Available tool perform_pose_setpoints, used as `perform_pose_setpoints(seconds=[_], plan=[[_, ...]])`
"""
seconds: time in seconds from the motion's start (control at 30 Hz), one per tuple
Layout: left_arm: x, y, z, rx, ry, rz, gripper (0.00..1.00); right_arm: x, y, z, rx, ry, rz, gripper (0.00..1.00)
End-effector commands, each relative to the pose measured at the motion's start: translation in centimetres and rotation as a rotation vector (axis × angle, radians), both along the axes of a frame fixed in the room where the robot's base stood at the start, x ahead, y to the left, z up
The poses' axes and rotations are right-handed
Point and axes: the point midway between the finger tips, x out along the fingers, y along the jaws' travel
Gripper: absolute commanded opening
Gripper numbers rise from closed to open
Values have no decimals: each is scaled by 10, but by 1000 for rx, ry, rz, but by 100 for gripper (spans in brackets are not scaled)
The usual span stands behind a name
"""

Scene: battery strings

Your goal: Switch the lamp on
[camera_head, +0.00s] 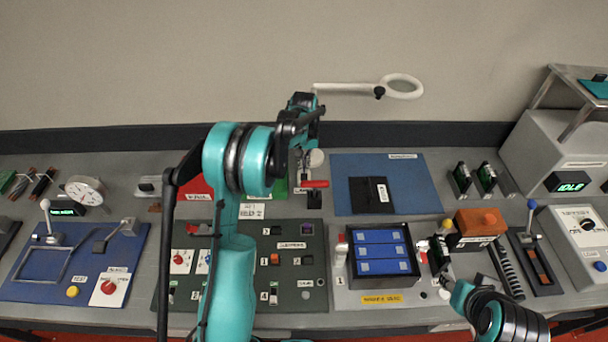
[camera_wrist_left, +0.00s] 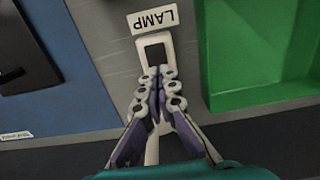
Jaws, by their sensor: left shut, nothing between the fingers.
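The ring lamp (camera_head: 402,86) stands on a white arm against the back wall; its ring looks plain white with no clear glow. The lamp switch is a dark rocker (camera_wrist_left: 155,52) in a white frame below the LAMP label (camera_wrist_left: 153,18) in the left wrist view. My left gripper (camera_wrist_left: 159,75) is shut and empty, with its fingertips right at the near edge of the switch. I cannot tell whether they touch it. In the head view my left arm and wrist largely hide the switch. My right gripper is near the bench's front right; its fingers are unclear.
A green tray (camera_wrist_left: 260,55) lies right of the switch in the wrist view, and a blue mat (camera_head: 345,165) with a black case on the other side. A blue-celled battery tray (camera_head: 345,278), an orange block (camera_head: 480,221) and several panels crowd the bench.

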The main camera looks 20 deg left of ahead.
Motion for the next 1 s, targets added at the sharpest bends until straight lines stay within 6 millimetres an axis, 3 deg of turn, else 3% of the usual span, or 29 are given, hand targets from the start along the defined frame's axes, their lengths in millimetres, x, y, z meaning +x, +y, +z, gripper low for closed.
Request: perform_pose_setpoints(seconds=[0.37,1.0], plan=[[0,0,0,0,1,0,0,0,0,0,0,0,0,40],[0,0,53,0,0,0,0,0,0,33,0,0,0,40]])
